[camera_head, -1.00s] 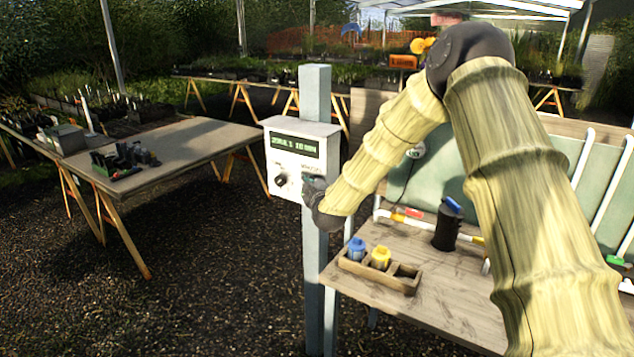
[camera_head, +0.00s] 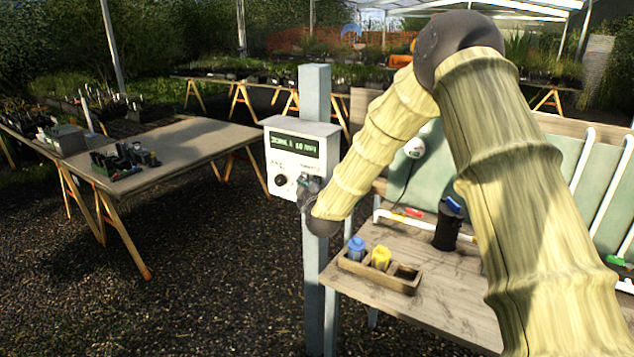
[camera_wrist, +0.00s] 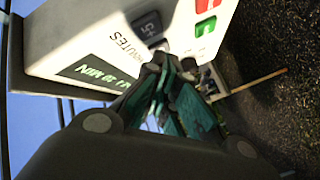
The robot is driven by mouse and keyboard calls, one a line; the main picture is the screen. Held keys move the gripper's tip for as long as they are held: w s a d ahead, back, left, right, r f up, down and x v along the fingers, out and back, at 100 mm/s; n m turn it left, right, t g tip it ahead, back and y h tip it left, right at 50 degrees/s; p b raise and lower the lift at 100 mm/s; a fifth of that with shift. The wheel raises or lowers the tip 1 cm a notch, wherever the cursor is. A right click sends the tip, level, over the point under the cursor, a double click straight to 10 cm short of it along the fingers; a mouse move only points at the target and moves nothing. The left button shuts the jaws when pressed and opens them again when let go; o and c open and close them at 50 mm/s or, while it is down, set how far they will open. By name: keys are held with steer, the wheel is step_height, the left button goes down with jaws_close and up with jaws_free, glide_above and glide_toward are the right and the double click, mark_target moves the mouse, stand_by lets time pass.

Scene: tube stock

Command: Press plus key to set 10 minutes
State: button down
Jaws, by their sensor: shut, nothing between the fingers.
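The display's minutes figure is too blurred to read surely, both here and in the wrist view (camera_wrist: 95,72). My gripper (camera_head: 307,186) is at the box's lower right. In the wrist view, my gripper (camera_wrist: 163,62) is shut and empty, its tips at the panel beside the MINUTES label. A dark key (camera_wrist: 148,27) marked with a 5 shows clear of the tips; another dark key is mostly hidden behind them. I cannot tell whether they touch.
Red (camera_wrist: 206,5) and green (camera_wrist: 206,27) buttons sit close by on the panel. Below right is a bench (camera_head: 440,290) with a wooden holder (camera_head: 405,284) of blue and yellow pieces and a black container (camera_head: 446,230). A table (camera_head: 190,150) stands left.

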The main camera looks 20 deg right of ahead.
steer(key=s+a, duration=0.2)
steer(key=a, duration=0.1)
steer(key=shift+s, duration=0.15)
steer(key=shift+d+f, duration=0.1)
stand_by(0.7)
steer(key=s+a+f+m+g+b, duration=0.1)
steer(key=s+f, duration=0.3)
steer(key=f, duration=0.3)
steer(key=s+f+g+y, duration=0.1)
steer(key=s+f+g, duration=0.15)
steer(key=f, duration=0.35)
steer(key=s+a+f+m+g+b, duration=0.1)
steer(key=s+f, duration=0.3)
steer(key=f, duration=0.3)
steer(key=s+a+f+m+g+y+b, duration=0.1)
steer(key=s+f+m+g, duration=0.35)
steer(key=s+f, duration=1.6)
steer(key=s+f+m+g, duration=0.1)
steer(key=s+f+g, duration=0.3)
steer(key=s, duration=1.1)
steer(key=s+f+m+g+b, duration=0.1)
steer(key=s+f+g, duration=0.3)
steer(key=s, duration=1.2)
steer(key=shift+d+b, duration=0.25)
steer(key=shift+b, duration=0.05)
